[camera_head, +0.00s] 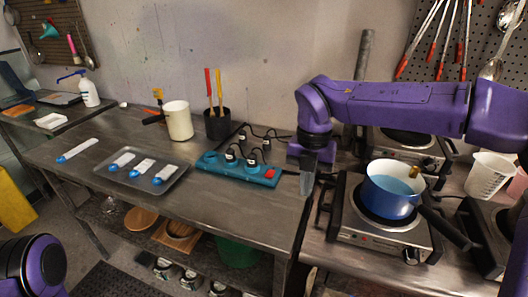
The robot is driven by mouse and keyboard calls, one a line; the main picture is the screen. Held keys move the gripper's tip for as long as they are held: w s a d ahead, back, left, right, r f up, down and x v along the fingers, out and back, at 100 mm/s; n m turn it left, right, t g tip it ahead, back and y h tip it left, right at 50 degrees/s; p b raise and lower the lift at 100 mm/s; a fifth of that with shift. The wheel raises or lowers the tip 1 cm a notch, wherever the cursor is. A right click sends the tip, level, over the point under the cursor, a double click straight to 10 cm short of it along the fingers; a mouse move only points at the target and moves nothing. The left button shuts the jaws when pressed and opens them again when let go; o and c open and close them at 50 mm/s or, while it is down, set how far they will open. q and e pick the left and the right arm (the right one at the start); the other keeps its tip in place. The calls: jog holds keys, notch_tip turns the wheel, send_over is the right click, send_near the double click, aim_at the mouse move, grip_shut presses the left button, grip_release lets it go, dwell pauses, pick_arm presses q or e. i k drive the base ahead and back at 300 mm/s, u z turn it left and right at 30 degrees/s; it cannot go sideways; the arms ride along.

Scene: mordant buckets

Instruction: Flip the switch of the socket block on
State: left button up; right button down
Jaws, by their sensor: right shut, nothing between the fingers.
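The teal socket block (205,164) lies on the metal table, with several black plugs in it. Its red switch (270,173) is at the block's right end; whether it is on or off is too small to tell. My right gripper (307,188) points down just to the right of the block, apart from the switch. It is shut and empty. Part of my left arm shows at the bottom left corner, but its gripper is out of view.
A blue pot (391,197) stands on a hot plate (354,231) to the right of my right gripper. A grey tray (134,184) with white strips lies left of the block. A black holder (217,126) and white pitcher (179,122) stand behind. Black cables lie behind the block.

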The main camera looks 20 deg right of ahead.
aim_at(270, 173)
jog(key=i, duration=0.85)
